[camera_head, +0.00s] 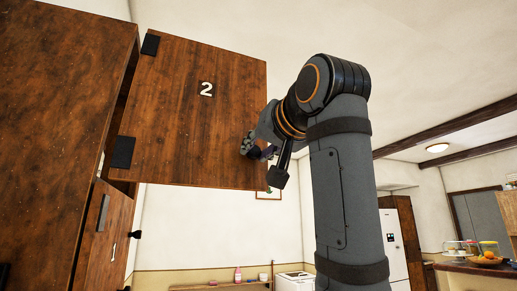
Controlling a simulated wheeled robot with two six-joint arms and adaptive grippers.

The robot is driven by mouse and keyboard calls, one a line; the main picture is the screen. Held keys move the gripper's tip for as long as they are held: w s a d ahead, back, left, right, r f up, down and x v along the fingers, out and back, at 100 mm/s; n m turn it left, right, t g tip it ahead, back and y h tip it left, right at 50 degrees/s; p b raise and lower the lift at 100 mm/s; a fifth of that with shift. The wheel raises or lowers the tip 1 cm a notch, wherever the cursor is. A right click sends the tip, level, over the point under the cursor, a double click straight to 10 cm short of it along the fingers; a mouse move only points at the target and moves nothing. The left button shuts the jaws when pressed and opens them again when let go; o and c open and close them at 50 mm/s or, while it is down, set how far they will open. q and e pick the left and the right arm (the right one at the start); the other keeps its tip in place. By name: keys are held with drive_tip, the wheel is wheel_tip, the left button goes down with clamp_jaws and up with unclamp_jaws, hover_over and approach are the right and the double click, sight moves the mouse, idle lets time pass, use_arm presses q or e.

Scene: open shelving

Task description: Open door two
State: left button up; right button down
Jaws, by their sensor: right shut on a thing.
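Door two (195,120) is a brown wooden panel marked with a white 2. It stands swung out from the cabinet (60,110), joined to it by black hinges on its left edge, with a dark gap along that side. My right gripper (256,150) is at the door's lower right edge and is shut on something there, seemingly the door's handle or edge. My own gripper and wrist hide the exact hold. My left gripper is not in view.
Door one (103,232), with a grey handle, is below at the left. A low shelf (225,286) with a pink bottle (238,274) stands by the far wall. A white fridge (394,245) and a counter with food (480,266) are at the right.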

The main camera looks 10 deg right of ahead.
drive_tip(key=shift+s+r, duration=0.1)
drive_tip(key=shift+r, duration=0.05)
drive_tip(key=c, duration=1)
unclamp_jaws()
drive_tip(key=shift+s, duration=0.1)
drive_tip(key=v, duration=0.7)
drive_tip(key=shift+s+d, duration=0.1)
drive_tip(key=shift+s, duration=0.1)
